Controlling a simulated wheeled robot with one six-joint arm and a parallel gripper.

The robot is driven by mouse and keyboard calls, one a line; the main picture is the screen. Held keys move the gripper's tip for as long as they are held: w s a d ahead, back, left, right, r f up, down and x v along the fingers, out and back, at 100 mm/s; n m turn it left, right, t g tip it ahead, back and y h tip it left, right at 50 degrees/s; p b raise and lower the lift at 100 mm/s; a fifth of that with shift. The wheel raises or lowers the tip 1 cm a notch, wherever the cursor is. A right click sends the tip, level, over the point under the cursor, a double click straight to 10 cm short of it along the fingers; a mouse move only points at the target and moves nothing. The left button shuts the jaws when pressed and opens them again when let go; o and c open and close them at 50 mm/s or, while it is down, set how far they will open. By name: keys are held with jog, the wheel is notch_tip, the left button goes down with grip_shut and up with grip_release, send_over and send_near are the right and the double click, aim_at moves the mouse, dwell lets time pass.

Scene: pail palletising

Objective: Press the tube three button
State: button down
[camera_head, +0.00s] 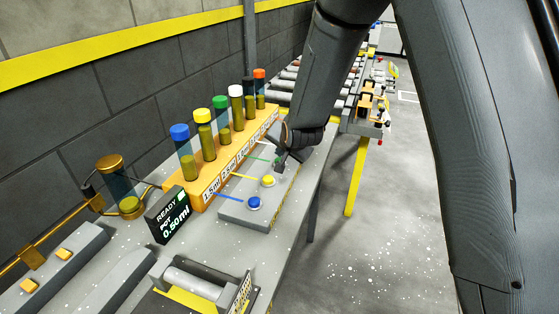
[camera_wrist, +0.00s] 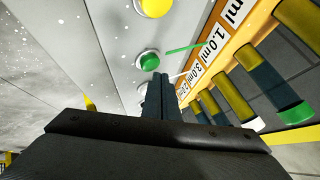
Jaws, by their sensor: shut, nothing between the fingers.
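The button panel (camera_head: 236,213) is a grey box along the bench edge. Its blue button (camera_head: 254,203) and yellow button (camera_head: 268,181) show clearly. The green button (camera_wrist: 150,62), third along, sits in a white ring in the wrist view. A green line runs from it towards the tube rack (camera_head: 203,200). The green-capped tube (camera_head: 222,110) stands third in the rack. My gripper (camera_wrist: 160,78) is shut and empty, its tips right beside the green button in the wrist view. I cannot tell whether they touch it. In the head view my gripper (camera_head: 281,165) largely hides that button.
Blue, yellow, white, black and orange-capped tubes share the rack. A display (camera_head: 168,215) reads "READY POT 0.50ml". A gold-lidded pot (camera_head: 124,185) stands at left. A roller fixture (camera_head: 194,284) lies in front. The floor right of the bench is clear.

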jog(key=shift+f, duration=0.25)
jog(key=shift+f+b, duration=0.45)
jog(key=shift+f, duration=0.1)
dwell(0.7)
dwell(0.3)
jog(key=shift+r+p, duration=0.6)
jog(key=shift+r, duration=0.35)
jog(key=shift+r+p, duration=1.5)
jog(key=shift+r, duration=1.05)
